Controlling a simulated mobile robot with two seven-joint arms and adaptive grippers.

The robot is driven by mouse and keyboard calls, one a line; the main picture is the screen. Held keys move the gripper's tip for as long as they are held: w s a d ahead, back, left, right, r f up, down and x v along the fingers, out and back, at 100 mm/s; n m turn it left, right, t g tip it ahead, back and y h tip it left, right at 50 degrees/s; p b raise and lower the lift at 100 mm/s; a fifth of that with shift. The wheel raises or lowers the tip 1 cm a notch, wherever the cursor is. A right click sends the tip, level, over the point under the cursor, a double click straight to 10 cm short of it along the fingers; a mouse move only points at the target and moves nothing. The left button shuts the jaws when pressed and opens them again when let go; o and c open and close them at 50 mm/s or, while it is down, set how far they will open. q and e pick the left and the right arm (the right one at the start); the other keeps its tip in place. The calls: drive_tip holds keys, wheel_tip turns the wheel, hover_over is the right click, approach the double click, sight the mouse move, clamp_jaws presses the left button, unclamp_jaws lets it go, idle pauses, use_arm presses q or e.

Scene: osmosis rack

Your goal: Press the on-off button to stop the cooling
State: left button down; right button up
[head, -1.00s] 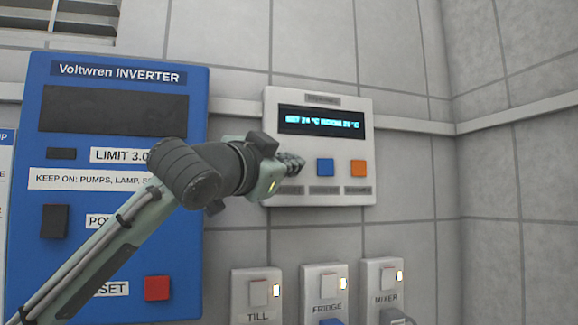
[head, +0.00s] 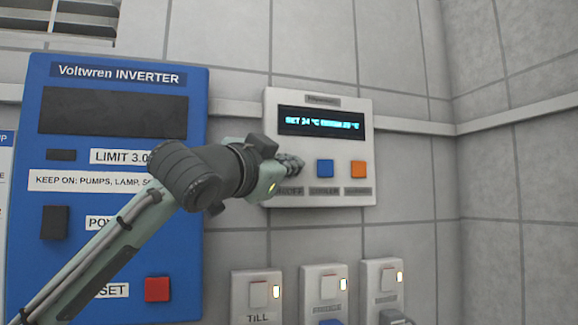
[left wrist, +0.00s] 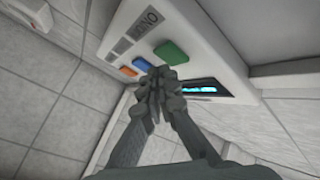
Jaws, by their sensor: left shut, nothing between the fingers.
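The white cooling control panel (head: 357,190) is on the tiled wall, with a lit display (head: 320,122) showing SET 24 °C and a blurred room reading. A blue button (head: 325,167) and an orange button (head: 358,167) show in the head view. A green button (left wrist: 171,52) shows only in the left wrist view, beside a partly visible label that seems to start "ON/O". My left gripper (head: 292,164) is shut and empty at the panel's left part, hiding the green button in the head view. Its fingertips (left wrist: 158,76) are close to the green button; contact cannot be told. My right gripper is not in view.
A large blue inverter panel (head: 187,255) with a red button (head: 157,289) is left of the cooling panel, partly behind my left arm. Several white switches with lit lamps are below, including the TILL switch (head: 257,292). A wall corner lies to the right.

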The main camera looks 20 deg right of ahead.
use_arm(q)
drive_tip(key=shift+w, duration=0.35)
drive_tip(key=shift+w+p, duration=0.3)
drive_tip(key=shift+w, duration=0.1)
idle(0.5)
drive_tip(key=shift+s, duration=0.8)
drive_tip(key=shift+s, duration=0.1)
drive_tip(key=shift+s+b, duration=0.6)
drive_tip(key=shift+s, duration=1.85)
